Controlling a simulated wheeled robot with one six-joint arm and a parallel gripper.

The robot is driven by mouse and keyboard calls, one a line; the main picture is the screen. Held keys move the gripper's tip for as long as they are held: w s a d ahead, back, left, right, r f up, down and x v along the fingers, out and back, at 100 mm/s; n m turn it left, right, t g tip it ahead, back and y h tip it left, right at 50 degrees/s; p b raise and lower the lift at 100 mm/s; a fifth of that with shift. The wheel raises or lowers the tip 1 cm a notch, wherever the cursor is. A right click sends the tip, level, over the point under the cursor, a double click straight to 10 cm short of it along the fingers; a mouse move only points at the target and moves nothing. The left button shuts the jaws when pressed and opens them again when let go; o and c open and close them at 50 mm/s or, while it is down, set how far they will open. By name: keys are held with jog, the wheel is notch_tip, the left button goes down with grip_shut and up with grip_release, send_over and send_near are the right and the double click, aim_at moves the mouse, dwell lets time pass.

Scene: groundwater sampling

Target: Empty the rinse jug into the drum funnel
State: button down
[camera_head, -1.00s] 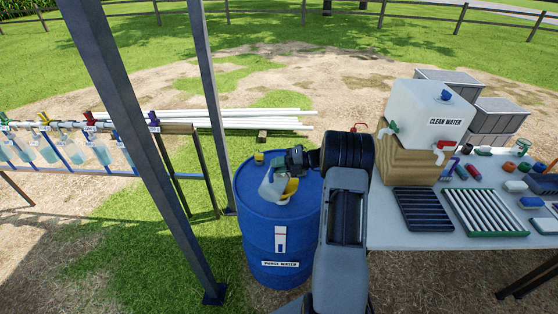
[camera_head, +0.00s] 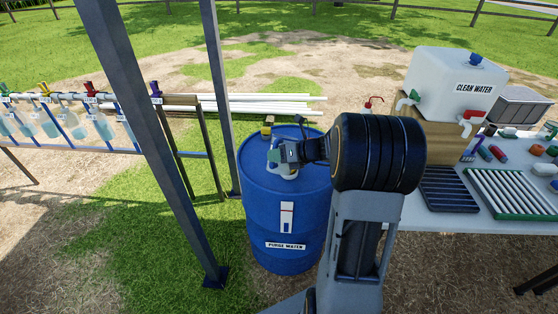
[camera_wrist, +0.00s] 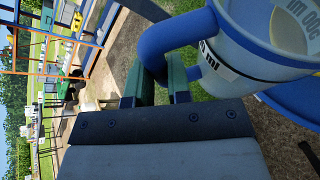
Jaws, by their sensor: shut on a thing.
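The blue drum (camera_head: 262,215), labelled PURGE WATER, stands in the middle of the head view. The rinse jug (camera_wrist: 262,75) is clear with a blue handle (camera_wrist: 182,32) and ml markings. My gripper (camera_wrist: 158,88) is shut on the handle, seen in the wrist view. In the head view the jug (camera_head: 286,173) is small and pale, over the drum top and partly hidden by my gripper (camera_head: 283,153). The yellow funnel cannot be made out now; the jug and gripper cover that spot. The jug's tilt and contents are hard to tell.
The table (camera_head: 480,215) on the right holds the CLEAN WATER container (camera_head: 450,85) on a wooden stand, racks and small items. A grey post (camera_head: 150,140) stands left of the drum. A rack of hanging sample bags (camera_head: 60,125) is farther left.

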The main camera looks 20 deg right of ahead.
jog(key=n+t+h+b, duration=0.1)
jog(key=b, duration=0.2)
jog(key=f+n+h+b, duration=0.1)
jog(key=n+b, duration=0.1)
jog(key=b, duration=0.2)
jog(key=shift+w+d+f+t+b, duration=0.1)
jog(key=shift+w+d+t+b, duration=0.05)
jog(key=shift+t+b, duration=0.2)
jog(key=shift+n+t+b, duration=0.25)
jog(key=shift+n+b, duration=0.25)
jog(key=shift+b, duration=0.25)
jog(key=shift+w+d+r+h, duration=0.1)
jog(key=shift+r+h, duration=0.1)
jog(key=shift+h, duration=0.1)
jog(key=shift+f, duration=0.15)
